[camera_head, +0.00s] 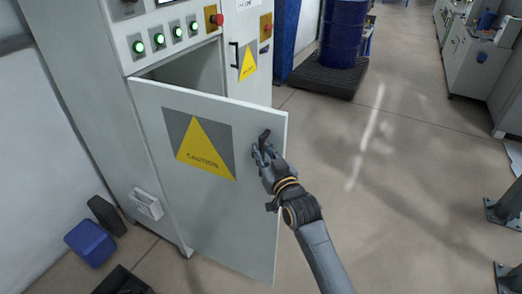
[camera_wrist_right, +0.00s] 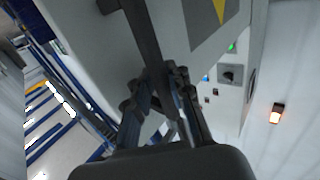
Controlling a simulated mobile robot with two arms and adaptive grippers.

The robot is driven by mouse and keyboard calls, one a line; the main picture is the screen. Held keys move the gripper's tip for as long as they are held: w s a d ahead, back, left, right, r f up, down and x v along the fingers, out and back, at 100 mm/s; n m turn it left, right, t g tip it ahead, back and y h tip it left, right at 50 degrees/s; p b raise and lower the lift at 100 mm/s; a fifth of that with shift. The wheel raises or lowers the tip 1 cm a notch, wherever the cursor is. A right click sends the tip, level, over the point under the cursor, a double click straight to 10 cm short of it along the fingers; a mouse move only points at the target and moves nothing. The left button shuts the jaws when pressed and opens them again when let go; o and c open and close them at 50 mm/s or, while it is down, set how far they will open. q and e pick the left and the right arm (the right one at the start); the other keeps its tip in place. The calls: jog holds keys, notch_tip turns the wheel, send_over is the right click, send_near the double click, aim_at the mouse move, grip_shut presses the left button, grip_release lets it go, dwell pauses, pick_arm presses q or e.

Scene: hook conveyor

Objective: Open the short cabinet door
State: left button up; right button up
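The short cabinet door (camera_head: 225,210) is pale grey with a yellow caution triangle. In the head view it stands partly open, its right edge swung out from the cabinet (camera_head: 90,60), and a dark gap shows above it. My right gripper (camera_head: 262,150) is at the dark door handle (camera_head: 265,134) near the door's upper right edge. In the right wrist view the fingers of my right gripper (camera_wrist_right: 162,88) close around the dark handle bar (camera_wrist_right: 140,30). The fingertips partly hide the handle. My left gripper is not in view.
Green lit buttons (camera_head: 158,40) and a red knob (camera_head: 216,19) sit above the opening. A blue bin (camera_head: 90,243) lies on the floor at left. A blue barrel (camera_head: 343,35) stands on a dark pallet (camera_head: 322,80) behind. The floor right of the door is clear.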

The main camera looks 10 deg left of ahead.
jog(key=shift+o, duration=0.8)
jog(key=shift+s+d, duration=0.25)
jog(key=shift+s, duration=0.3)
jog(key=v, duration=1.1)
